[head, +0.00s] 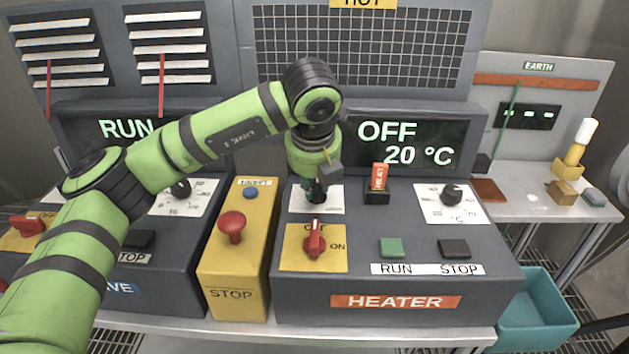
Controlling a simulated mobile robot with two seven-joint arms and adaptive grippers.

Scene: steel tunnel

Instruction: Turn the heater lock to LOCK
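The heater box (400,309) stands in the middle right, marked HEATER, with a display (405,143) reading OFF and 20 °C. My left gripper (317,190) points down over a white label plate (332,207) at the heater's upper left. I take this plate to be the heater lock's. A dark part shows at the fingertips, but the gripper hides most of the plate, its words and any lock knob. I cannot tell whether the fingers are open or shut on the lock. My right gripper is not in view.
On the heater, a red OFF/ON switch (315,240) sits just in front of the gripper. A red HEAT piece (379,177), a °C dial (451,194), a green RUN button (391,247) and a STOP button (453,248) are near. A yellow stop box (237,266) stands left.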

